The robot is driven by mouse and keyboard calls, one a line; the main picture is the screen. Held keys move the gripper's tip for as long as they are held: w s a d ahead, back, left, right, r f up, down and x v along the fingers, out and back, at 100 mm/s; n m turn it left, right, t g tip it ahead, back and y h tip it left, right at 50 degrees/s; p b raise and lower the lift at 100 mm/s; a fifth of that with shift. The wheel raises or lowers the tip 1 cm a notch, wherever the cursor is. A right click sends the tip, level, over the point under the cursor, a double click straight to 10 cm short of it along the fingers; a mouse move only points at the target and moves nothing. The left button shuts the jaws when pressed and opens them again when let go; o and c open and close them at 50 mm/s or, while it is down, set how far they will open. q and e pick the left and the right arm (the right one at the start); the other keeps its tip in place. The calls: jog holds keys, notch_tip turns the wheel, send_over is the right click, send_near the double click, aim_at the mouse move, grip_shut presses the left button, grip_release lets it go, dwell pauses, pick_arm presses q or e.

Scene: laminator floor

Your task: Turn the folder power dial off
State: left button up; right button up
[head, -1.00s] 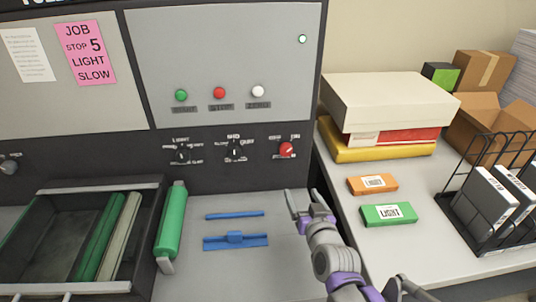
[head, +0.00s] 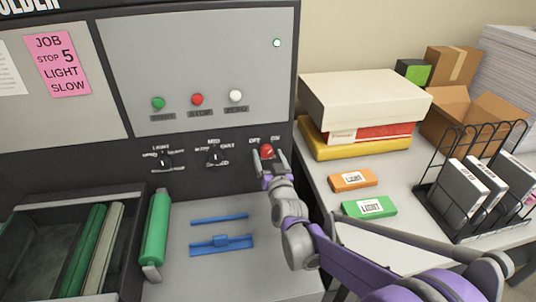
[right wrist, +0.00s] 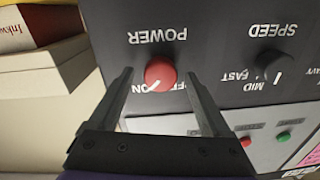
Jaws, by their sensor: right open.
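The red power dial (head: 267,151) sits on the dark lower panel of the folder, at the right end of the dial row. It also shows in the right wrist view (right wrist: 161,73), under the upside-down word POWER. Its white mark points toward ON. My right gripper (head: 268,162) is open in front of the dial. In the right wrist view its two fingers (right wrist: 158,82) stand on either side of the dial, with gaps showing. They partly hide the OFF label. My left gripper is not in view.
The speed dial (right wrist: 269,63) and another black dial (head: 164,160) share the panel. Green, red and white buttons (head: 197,99) sit above. A side table at right holds boxes (head: 365,101), orange and green packs (head: 369,207) and a wire rack (head: 428,196).

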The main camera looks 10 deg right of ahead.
jog(key=shift+w, duration=0.25)
grip_shut()
jog(key=shift+s+f+n+b, duration=0.1)
jog(key=shift+f+n+b, duration=0.1)
jog(key=shift+n+b, duration=1.4)
jog(key=n+b, duration=0.3)
jog(key=n, duration=0.1)
jog(key=shift+n, duration=0.3)
jog(key=n+b, duration=0.3)
jog(key=n, duration=0.2)
jog(key=shift+a+r, duration=0.1)
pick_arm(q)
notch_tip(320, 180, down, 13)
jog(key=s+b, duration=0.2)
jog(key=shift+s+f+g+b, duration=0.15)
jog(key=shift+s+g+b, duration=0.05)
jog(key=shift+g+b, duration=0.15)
pick_arm(e)
jog(key=shift+r+n+h, duration=0.1)
jog(key=shift+n+h, duration=0.2)
jog(key=shift+n, duration=2)
